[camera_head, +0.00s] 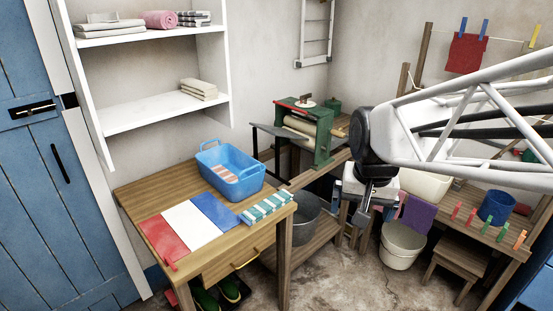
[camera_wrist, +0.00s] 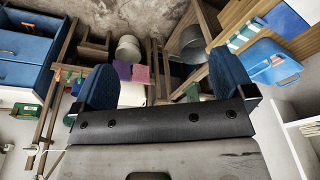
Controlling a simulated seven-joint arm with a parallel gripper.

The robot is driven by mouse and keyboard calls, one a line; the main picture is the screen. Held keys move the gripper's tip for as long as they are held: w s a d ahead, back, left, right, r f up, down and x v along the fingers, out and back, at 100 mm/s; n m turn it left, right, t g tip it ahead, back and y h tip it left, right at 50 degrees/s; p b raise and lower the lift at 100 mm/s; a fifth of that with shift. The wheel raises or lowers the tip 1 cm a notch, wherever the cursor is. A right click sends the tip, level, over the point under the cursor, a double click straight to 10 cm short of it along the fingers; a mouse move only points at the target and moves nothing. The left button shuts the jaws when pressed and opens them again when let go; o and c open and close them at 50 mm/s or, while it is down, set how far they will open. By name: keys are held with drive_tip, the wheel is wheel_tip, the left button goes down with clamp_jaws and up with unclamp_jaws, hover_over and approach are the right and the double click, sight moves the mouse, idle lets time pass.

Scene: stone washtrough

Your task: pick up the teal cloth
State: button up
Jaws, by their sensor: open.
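A teal-and-white striped cloth (camera_head: 268,207) lies folded on the right end of the wooden table (camera_head: 228,247), beside a blue tub. It also shows in the wrist view (camera_wrist: 243,35) at the upper right, beyond my right-hand finger. My gripper (camera_head: 362,215) hangs in the air to the right of the table, well apart from the cloth. In the wrist view its two blue-padded fingers (camera_wrist: 165,82) stand wide apart, with nothing between them.
The blue tub (camera_head: 230,171) with a striped cloth in it stands behind the teal cloth. Red, white and blue cloths (camera_head: 190,224) lie flat to its left. A green mangle (camera_head: 312,130) stands behind. A grey bucket (camera_head: 305,217) sits right of the table, below its top.

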drive_tip(key=w+a+f+m+g, duration=0.15)
drive_tip(key=w+a+f, duration=0.3)
drive_tip(key=w, duration=0.75)
drive_tip(key=w+a+f+m+t, duration=0.15)
drive_tip(key=w+a+f, duration=0.3)
drive_tip(key=w, duration=0.75)
drive_tip(key=w+a+f+m, duration=0.1)
drive_tip(key=w+a+f, duration=0.3)
drive_tip(key=w+f, duration=0.1)
drive_tip(key=w+a+f+m+g, duration=0.1)
drive_tip(key=w+a+f, duration=0.3)
drive_tip(key=w+f, duration=0.1)
drive_tip(key=w+a+f+m+g, duration=0.1)
drive_tip(key=w+a+f, duration=0.3)
drive_tip(key=w+f, duration=0.1)
drive_tip(key=shift+w+a+f+m, duration=0.25)
drive_tip(key=shift+f+m, duration=0.1)
drive_tip(key=shift+m, duration=0.05)
drive_tip(key=shift+w+a+f, duration=0.1)
drive_tip(key=shift+f, duration=0.1)
drive_tip(key=shift+f, duration=1.3)
